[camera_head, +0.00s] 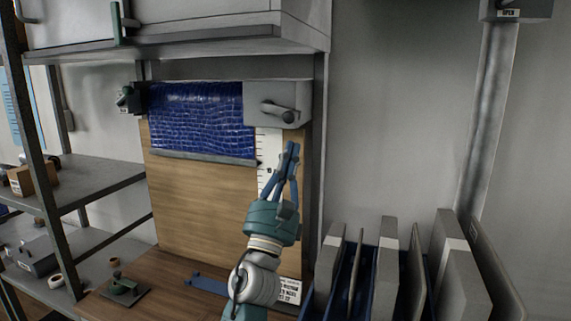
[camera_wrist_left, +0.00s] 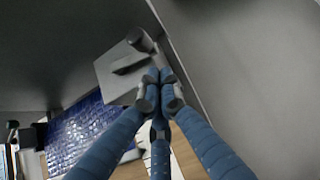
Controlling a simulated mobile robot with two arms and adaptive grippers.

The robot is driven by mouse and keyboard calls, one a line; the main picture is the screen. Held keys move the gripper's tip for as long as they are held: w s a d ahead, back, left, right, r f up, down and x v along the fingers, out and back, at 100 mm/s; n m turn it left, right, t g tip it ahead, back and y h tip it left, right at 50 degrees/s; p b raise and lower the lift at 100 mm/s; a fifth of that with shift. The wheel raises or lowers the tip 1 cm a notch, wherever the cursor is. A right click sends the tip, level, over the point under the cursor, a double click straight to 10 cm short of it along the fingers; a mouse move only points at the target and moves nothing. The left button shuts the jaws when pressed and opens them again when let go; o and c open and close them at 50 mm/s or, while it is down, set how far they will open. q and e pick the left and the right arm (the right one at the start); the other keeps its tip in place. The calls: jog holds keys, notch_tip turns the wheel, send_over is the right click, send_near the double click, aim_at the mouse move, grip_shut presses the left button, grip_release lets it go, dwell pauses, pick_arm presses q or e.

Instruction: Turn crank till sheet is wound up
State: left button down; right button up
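A blue textured sheet (camera_head: 200,118) hangs from a roller over the upper part of a wooden board, with a grey bar along its lower edge. A grey box (camera_head: 303,92) at the sheet's right end carries a dark crank (camera_head: 279,109). My left gripper (camera_head: 291,146) points up just below the crank and looks apart from it. In the left wrist view the crank (camera_wrist_left: 130,64) shows beyond the gripper fingertips (camera_wrist_left: 160,76), which are together with nothing visible between them. The sheet (camera_wrist_left: 82,135) shows at lower left there. My right gripper is not in view.
A white scale strip (camera_head: 265,165) runs down the wooden board (camera_head: 195,205). A grey cabinet (camera_head: 180,30) overhangs the sheet. Upright grey panels (camera_head: 386,265) stand in a blue rack at lower right. A metal shelf (camera_head: 100,172) is at left.

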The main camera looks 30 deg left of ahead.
aim_at(296, 120)
pick_arm(q)
notch_tip(296, 120, up, 3)
jog(key=shift+s+f+p, duration=0.1)
jog(key=shift+s+p, duration=0.05)
jog(key=shift+p, duration=0.55)
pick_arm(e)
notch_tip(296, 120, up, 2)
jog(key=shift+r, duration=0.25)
pick_arm(q)
jog(key=r+n+y, duration=0.1)
jog(key=n, duration=0.1)
jog(key=d+r+n+g+y, duration=0.1)
jog(key=n+y, duration=0.1)
jog(key=shift+y, duration=0.3)
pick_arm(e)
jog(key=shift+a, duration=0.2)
pick_arm(q)
jog(key=shift+a, duration=0.2)
